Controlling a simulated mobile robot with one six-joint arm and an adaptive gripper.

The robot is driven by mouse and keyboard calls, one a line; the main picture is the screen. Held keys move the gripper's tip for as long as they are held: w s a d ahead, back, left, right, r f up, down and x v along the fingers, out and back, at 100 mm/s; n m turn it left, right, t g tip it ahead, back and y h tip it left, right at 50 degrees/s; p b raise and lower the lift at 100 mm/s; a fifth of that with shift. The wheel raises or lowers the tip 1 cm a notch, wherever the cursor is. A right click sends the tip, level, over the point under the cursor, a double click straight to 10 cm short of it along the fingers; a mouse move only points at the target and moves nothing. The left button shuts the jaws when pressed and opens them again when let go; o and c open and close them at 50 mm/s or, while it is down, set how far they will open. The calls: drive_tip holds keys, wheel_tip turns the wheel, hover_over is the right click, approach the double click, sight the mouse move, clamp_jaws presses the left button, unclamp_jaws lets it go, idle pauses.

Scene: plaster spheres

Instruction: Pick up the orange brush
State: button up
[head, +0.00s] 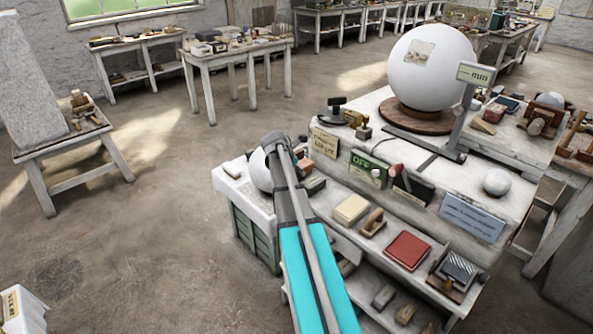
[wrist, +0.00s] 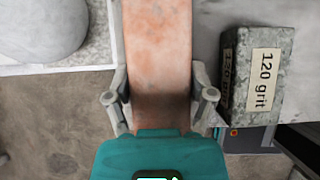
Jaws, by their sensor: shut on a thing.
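The orange brush (wrist: 160,45) shows in the wrist view as a long, mottled orange-pink block running up from my gripper to the top edge. No bristles show, so I cannot tell which side faces me. My gripper (wrist: 160,94) is shut on its near end, one grey finger on each side. In the head view an orange end of it (head: 304,163) shows just right of my arm. My fingers are hidden there behind the arm. I cannot tell whether the brush rests on the surface or is lifted.
A grey block marked "120 grit" (wrist: 251,72) lies close on the right. A pale plaster sphere (wrist: 38,28) stands at the left. In the head view a green "OFF" sign (head: 369,170) and a large white sphere (head: 432,68) stand right of my arm. Open floor lies left.

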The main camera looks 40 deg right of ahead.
drive_tip(key=shift+r+p, duration=1.25)
drive_tip(key=shift+r, duration=0.1)
drive_tip(key=s+a+r+p, duration=0.2)
drive_tip(key=s+r+p, duration=0.8)
drive_tip(key=s, duration=0.4)
wheel_tip(320, 180, down, 2)
drive_tip(key=shift+f+b, duration=0.25)
drive_tip(key=shift+b, duration=1)
drive_tip(key=shift+a, duration=0.1)
